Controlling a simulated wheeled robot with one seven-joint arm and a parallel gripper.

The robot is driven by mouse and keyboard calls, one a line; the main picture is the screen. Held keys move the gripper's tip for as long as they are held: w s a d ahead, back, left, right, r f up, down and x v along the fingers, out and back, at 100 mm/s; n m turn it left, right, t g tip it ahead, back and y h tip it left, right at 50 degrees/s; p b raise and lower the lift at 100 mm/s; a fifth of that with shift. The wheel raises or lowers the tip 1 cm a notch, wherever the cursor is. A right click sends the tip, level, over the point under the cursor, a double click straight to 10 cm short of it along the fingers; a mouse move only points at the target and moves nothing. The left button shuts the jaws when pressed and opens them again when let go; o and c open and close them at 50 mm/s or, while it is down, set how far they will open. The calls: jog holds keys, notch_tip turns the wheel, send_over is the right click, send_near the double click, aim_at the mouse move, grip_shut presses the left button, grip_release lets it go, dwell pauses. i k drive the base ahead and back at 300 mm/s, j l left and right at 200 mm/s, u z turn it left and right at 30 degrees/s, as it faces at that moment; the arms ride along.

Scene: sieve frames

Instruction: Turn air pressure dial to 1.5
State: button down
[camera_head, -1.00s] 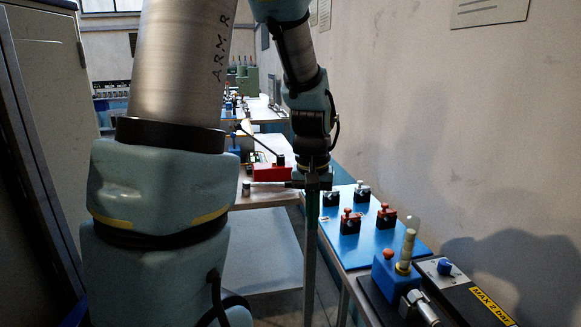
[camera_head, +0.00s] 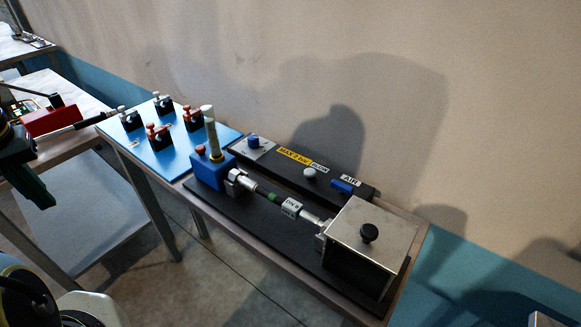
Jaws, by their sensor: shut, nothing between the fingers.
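A long black panel (camera_head: 300,171) lies along the wall side of the bench, with a yellow "MAX 2 bar" label (camera_head: 296,156). At its left end a blue knob (camera_head: 253,141) stands on a silver plate (camera_head: 262,152); it looks like the air pressure dial. Its scale and pointer are too small to read. A white knob (camera_head: 309,172) and a blue switch (camera_head: 342,186) beside an "AIR" label sit farther right on the panel. Part of my arm shows at the left edge, well away from the panel; I cannot make out any gripper fingers.
In front of the panel, a blue block (camera_head: 211,172) with an upright tube (camera_head: 211,133) joins by a pipe to a metal box (camera_head: 366,241). Left is a blue board (camera_head: 146,144) with several small levers. A red device (camera_head: 50,119) stands on another table.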

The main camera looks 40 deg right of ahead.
aim_at(253, 140)
jog(key=i+z, duration=0.45)
jog(key=i+j+z, duration=0.25)
jog(key=z, duration=0.25)
jog(key=i, duration=0.1)
